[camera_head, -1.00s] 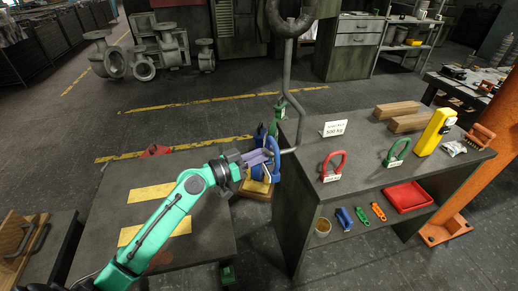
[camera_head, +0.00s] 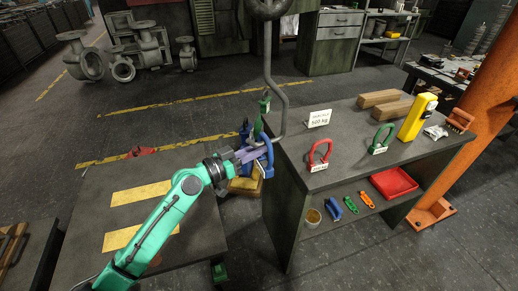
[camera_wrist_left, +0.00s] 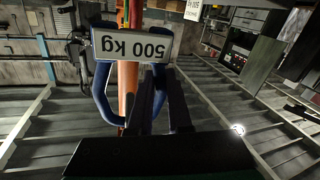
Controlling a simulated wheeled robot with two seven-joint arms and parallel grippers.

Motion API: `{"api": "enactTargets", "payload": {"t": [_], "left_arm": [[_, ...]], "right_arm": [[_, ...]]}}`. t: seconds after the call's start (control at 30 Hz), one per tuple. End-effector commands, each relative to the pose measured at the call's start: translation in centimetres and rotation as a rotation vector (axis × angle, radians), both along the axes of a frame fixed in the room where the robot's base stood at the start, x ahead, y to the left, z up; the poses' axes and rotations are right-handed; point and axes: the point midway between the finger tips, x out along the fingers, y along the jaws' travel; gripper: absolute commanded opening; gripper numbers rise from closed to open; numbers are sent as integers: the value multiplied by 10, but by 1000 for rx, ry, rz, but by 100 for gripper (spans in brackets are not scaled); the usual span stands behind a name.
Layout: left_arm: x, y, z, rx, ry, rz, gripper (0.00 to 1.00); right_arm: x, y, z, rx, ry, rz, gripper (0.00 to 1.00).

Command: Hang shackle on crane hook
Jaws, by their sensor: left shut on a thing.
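My left gripper (camera_head: 246,155) is shut on a blue shackle (camera_head: 266,158), holding it in the air left of the bench. In the left wrist view the fingers (camera_wrist_left: 150,78) are between the two blue sides of the shackle (camera_wrist_left: 102,98), and a white tag reading "500 kg" (camera_wrist_left: 134,44) shows upside down. A grey bent rod, seemingly the crane hook (camera_head: 284,104), hangs from a thick grey ring at the top edge. Its lower end curves left, close to the shackle in the picture; I cannot tell whether they touch. My right gripper is out of view.
The dark bench (camera_head: 345,165) at the right holds a "500 kg" sign (camera_head: 319,118), red (camera_head: 320,155) and green (camera_head: 382,139) shackles, wood blocks and a yellow device (camera_head: 417,117). A low table (camera_head: 200,235) lies under my arm. A yellow block (camera_head: 243,186) is below the gripper.

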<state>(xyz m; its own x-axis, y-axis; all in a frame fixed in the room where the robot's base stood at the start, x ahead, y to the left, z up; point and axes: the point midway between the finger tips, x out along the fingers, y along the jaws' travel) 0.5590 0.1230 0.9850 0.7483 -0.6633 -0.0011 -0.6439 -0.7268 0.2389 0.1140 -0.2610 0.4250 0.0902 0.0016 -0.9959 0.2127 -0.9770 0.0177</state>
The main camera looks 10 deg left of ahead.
Motion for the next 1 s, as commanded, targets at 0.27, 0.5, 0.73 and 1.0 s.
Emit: {"api": "enactTargets", "payload": {"t": [0.27, 0.5, 0.73, 1.0], "left_arm": [[0, 0, 1, -1, -1, 0, 47], [0, 0, 0, -1, -1, 0, 52], [-10, 11, -5, 2, 3, 2, 52], [-62, 55, -11, 2, 4, 1, 52]], "right_arm": [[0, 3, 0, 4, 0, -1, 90], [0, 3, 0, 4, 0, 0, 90], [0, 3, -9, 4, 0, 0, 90], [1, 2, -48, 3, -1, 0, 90]]}}
